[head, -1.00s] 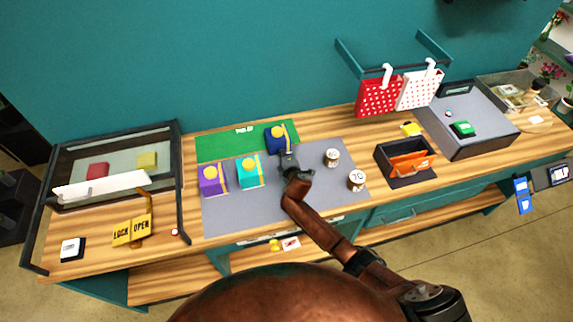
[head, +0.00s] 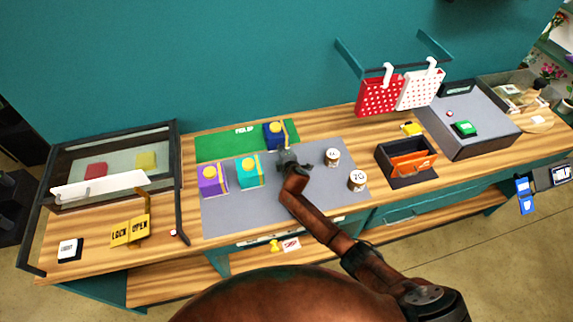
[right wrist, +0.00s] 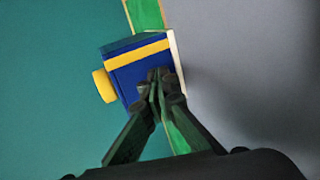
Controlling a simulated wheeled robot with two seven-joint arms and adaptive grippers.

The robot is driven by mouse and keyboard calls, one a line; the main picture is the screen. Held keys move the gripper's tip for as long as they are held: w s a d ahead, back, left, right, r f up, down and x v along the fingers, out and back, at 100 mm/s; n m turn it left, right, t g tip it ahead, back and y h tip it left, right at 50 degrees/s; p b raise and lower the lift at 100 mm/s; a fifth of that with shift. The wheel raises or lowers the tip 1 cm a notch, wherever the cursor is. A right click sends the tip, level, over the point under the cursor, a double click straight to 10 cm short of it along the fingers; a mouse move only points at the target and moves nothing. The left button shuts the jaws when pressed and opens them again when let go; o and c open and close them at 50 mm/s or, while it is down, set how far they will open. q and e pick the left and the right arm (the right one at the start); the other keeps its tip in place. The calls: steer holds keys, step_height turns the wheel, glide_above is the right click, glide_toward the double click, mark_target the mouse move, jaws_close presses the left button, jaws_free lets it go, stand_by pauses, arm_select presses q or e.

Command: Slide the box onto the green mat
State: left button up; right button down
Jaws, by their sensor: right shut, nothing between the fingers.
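The blue box (head: 275,136) with a yellow band and round yellow top piece stands at the right end of the green mat (head: 222,146). Its near side is close to the border with the grey mat. My right gripper (head: 287,158) is shut and empty, at the near side of this box. In the right wrist view the shut fingertips (right wrist: 160,84) overlap the face of the blue box (right wrist: 130,80); I cannot tell whether they touch. A bright green strip (right wrist: 148,14) shows beyond the box. My left gripper is not in view.
A teal box (head: 248,172) and a purple box (head: 211,180) stand on the grey mat (head: 270,212) to the left. Two white-topped jars (head: 332,157) are to the right, with a black bin (head: 400,178) beyond. A dark-framed glass case (head: 110,165) is at far left.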

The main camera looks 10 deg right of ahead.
mark_target(279, 143)
steer(key=shift+w+b, duration=0.55)
steer(key=shift+w, duration=0.65)
steer(key=shift+w, duration=0.1)
steer(key=shift+w+a+b, duration=0.1)
steer(key=shift+w+b, duration=0.5)
steer(key=shift+w, duration=0.25)
steer(key=p+v, duration=0.2)
steer(key=shift+s+r+p, duration=0.15)
steer(key=shift+s+p, duration=0.2)
steer(key=shift+p, duration=0.05)
steer(key=p+v, duration=0.3)
steer(key=shift+s, duration=0.4)
